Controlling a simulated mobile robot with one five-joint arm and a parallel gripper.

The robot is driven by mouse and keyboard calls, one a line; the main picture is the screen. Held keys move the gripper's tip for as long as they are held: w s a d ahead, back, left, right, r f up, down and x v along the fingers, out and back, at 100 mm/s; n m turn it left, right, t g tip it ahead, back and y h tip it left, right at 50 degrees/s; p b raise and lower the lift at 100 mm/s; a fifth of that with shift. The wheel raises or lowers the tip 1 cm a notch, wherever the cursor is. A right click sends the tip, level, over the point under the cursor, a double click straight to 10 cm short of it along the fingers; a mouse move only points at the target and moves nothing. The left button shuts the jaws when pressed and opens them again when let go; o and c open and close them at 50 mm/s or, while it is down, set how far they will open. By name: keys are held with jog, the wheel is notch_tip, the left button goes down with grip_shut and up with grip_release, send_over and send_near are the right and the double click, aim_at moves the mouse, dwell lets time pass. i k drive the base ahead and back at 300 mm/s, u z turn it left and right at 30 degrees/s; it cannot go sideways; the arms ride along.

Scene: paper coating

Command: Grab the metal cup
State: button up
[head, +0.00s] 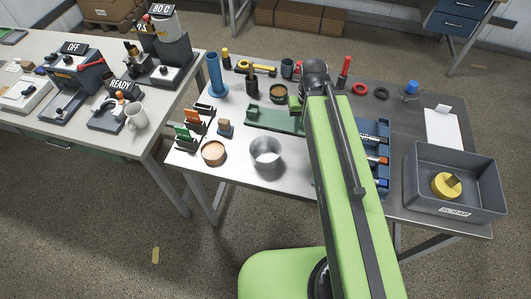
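The metal cup (266,154) is a shiny silver, open-topped cylinder. It stands upright near the front edge of the grey metal table (240,181), left of my green arm. Its open mouth faces up, and nothing touches it that I can see. My arm reaches from the bottom of the head view up over the table, with its dark upper joint above the middle of the table. My gripper is not visible; it seems hidden behind or beyond the arm.
A round tan-topped dish (213,153) stands close left of the cup. A green fixture (277,119) lies behind it. A grey scrap bin (455,183) is at the right. A white mug (136,116) stands on the left bench. Table space in front of the cup is narrow.

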aim_at(264, 151)
jog(key=z, duration=0.05)
jog(key=k, duration=0.6)
jog(key=u, duration=3)
jog(key=k, duration=1.1)
jog(key=z, duration=0.2)
jog(key=i, duration=0.8)
jog(key=u, duration=0.1)
